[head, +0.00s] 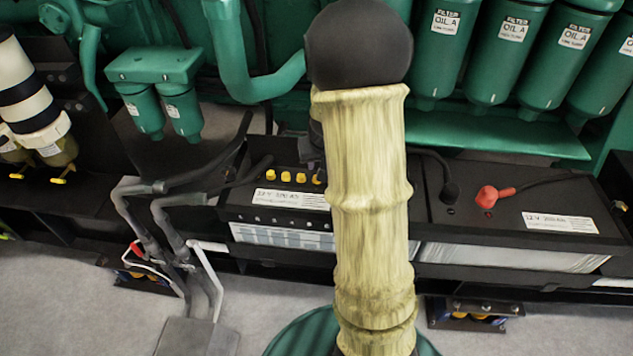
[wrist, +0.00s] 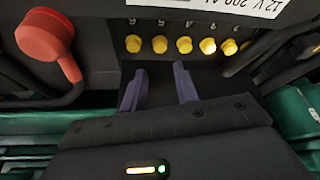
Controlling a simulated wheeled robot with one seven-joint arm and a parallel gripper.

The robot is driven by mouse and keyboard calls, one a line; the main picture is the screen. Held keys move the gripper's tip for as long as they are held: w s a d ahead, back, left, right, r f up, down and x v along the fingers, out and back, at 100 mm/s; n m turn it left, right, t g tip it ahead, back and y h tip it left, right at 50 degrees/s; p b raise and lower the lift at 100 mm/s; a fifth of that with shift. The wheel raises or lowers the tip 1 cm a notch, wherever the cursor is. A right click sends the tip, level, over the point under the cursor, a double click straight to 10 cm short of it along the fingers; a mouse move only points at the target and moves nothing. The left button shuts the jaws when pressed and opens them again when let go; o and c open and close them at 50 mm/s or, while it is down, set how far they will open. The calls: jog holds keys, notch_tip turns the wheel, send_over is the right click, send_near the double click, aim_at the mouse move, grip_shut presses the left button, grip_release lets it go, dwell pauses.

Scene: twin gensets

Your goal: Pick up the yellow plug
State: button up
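Several small yellow plugs (head: 286,176) stand in a row on the top of a black battery (head: 250,198), beside its white label. The same kind of plugs (wrist: 184,45) line up in the wrist view, just beyond the fingertips. Which one is meant, I cannot tell. My gripper (wrist: 159,68) is open, its two purple fingers apart with nothing between them. It points toward the row, nearest the plugs left of the middle, and looks apart from them.
A red terminal cap (wrist: 45,33) with its cable sits left of the fingers in the wrist view. Black cables lie to the right. A second battery has a red cap (head: 487,197). Green oil filters (head: 505,55) hang behind, and grey pipes (head: 165,225) stand at the left.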

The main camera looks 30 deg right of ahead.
jog(key=shift+x, duration=1.1)
jog(key=shift+f, duration=0.1)
jog(key=b+x, duration=0.1)
jog(key=x, duration=0.4)
jog(key=shift+a+f, duration=0.15)
jog(key=shift+s, duration=0.15)
jog(key=c, duration=0.6)
